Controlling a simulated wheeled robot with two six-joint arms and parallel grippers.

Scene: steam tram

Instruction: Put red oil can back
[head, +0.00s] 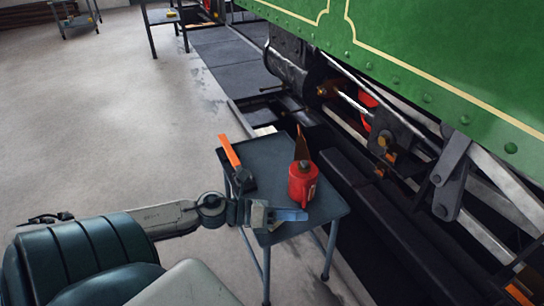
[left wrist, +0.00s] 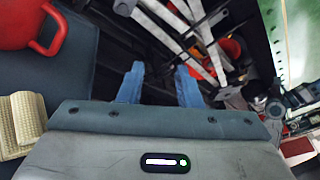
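The red oil can (head: 302,186) stands upright on a small blue-grey table (head: 268,158), with a brown pointed spout rising from its top. My left gripper (head: 290,214) is over the front part of the table, just on the near side of the can. In the left wrist view its two blue fingers (left wrist: 158,88) are apart with nothing between them. The red can (left wrist: 30,22) shows there at the upper left, outside the fingers, partly cut off by the frame. My right gripper is not in view.
An orange-handled tool (head: 230,153) with a dark end lies at the table's left side. The green tram (head: 430,60) with its rods and dark running gear stands close on the right. A ribbed beige thing (left wrist: 20,125) shows in the left wrist view. Open floor (head: 100,110) lies left.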

